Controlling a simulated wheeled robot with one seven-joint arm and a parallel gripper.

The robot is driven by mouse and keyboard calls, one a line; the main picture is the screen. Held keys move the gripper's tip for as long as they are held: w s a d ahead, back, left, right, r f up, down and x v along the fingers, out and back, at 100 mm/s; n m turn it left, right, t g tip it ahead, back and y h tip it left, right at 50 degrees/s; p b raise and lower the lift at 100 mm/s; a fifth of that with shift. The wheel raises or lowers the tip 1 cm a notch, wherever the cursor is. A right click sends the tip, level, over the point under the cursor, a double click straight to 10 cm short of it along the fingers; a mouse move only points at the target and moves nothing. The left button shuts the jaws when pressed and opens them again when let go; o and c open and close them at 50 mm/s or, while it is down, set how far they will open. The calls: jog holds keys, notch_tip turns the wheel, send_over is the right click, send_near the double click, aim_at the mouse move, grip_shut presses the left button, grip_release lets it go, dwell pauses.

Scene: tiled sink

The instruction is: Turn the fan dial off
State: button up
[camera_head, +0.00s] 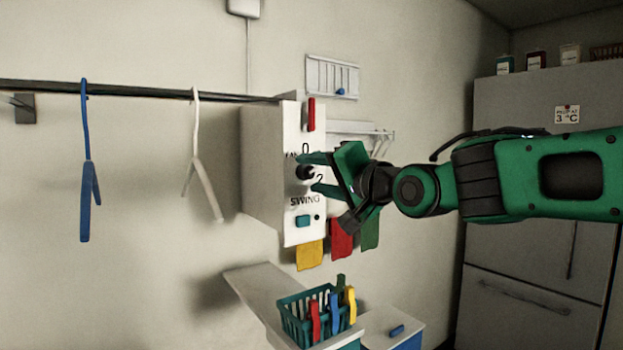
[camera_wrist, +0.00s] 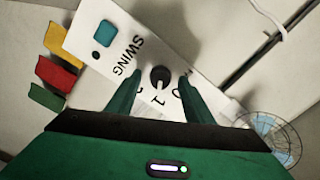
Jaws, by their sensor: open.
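The fan dial (camera_head: 305,172) is a black round knob on the white front of a wall box (camera_head: 303,225). The numbers 0 and 2 show beside it in the head view. In the wrist view the dial (camera_wrist: 160,76) has a white pointer mark, and a 1 is printed close by, toward my gripper. My green gripper (camera_head: 316,173) is open, and its fingers reach toward the panel on either side of the dial. In the wrist view the fingertips (camera_wrist: 160,78) flank the dial with gaps on both sides. I cannot tell whether the fingers touch the panel.
A teal SWING button (camera_head: 303,221) sits below the dial and a red piece (camera_head: 311,114) above it. Blue (camera_head: 86,190) and white (camera_head: 203,165) hangers hang from a rail at left. A peg basket (camera_head: 296,322) stands below. A fridge (camera_head: 535,270) is at right.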

jog(key=shift+w+a, duration=0.25)
jog(key=shift+w, duration=0.1)
jog(key=c, duration=1)
jog(key=shift+c, duration=0.2)
jog(key=shift+n, duration=0.3)
jog(key=shift+f+n, duration=0.1)
jog(key=shift+n, duration=0.4)
jog(key=n, duration=0.3)
jog(key=shift+d+n, duration=0.1)
jog(key=shift+n, duration=0.2)
jog(key=n, duration=0.6)
jog(key=shift+f+n, duration=0.1)
jog(key=shift+n, duration=0.3)
